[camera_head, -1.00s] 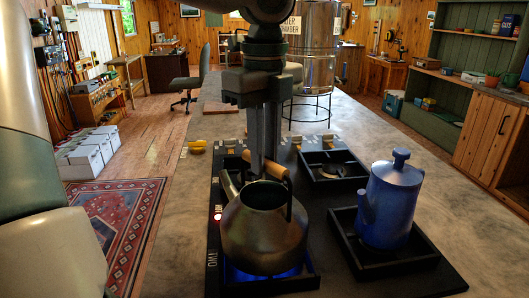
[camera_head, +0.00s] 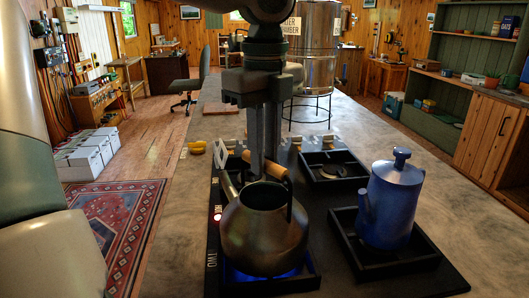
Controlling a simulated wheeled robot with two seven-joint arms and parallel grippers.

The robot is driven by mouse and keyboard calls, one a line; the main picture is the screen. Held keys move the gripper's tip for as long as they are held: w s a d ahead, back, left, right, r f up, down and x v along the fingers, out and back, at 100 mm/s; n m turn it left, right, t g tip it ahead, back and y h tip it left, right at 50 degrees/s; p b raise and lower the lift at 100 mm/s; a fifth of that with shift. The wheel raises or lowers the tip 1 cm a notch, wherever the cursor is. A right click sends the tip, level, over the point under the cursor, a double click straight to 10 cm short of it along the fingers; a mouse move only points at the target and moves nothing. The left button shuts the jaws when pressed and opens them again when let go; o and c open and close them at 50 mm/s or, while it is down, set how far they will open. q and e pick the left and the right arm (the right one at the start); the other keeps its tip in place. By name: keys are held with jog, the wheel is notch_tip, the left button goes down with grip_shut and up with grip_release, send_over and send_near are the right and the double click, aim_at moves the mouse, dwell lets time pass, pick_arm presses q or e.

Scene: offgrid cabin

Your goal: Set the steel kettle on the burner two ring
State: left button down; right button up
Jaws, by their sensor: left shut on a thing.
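The steel kettle (camera_head: 264,232) is at the front left of the black cooktop, over the burner marked TWO (camera_head: 309,280), where a blue flame glows. The kettle looks upright. Whether its base touches the ring is hard to tell, as its body hides the ring's middle. My left gripper (camera_head: 264,168) points down from above and is shut on the kettle's wooden handle grip. My right gripper is not in view.
A blue enamel pot (camera_head: 390,203) stands on the burner to the right. The back right burner (camera_head: 333,170) is empty. Several knobs line the cooktop's back edge. A steel water tank (camera_head: 311,50) on a stand is behind. Bare counter (camera_head: 180,230) lies to the left.

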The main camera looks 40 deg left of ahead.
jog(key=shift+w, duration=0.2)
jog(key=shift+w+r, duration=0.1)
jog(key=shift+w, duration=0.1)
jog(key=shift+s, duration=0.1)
pick_arm(q)
jog(key=c, duration=1)
grip_release()
jog(key=shift+f, duration=0.1)
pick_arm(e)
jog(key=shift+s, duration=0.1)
pick_arm(q)
jog(key=shift+r, duration=0.2)
jog(key=shift+r+p, duration=1.8)
jog(key=shift+r, duration=1.55)
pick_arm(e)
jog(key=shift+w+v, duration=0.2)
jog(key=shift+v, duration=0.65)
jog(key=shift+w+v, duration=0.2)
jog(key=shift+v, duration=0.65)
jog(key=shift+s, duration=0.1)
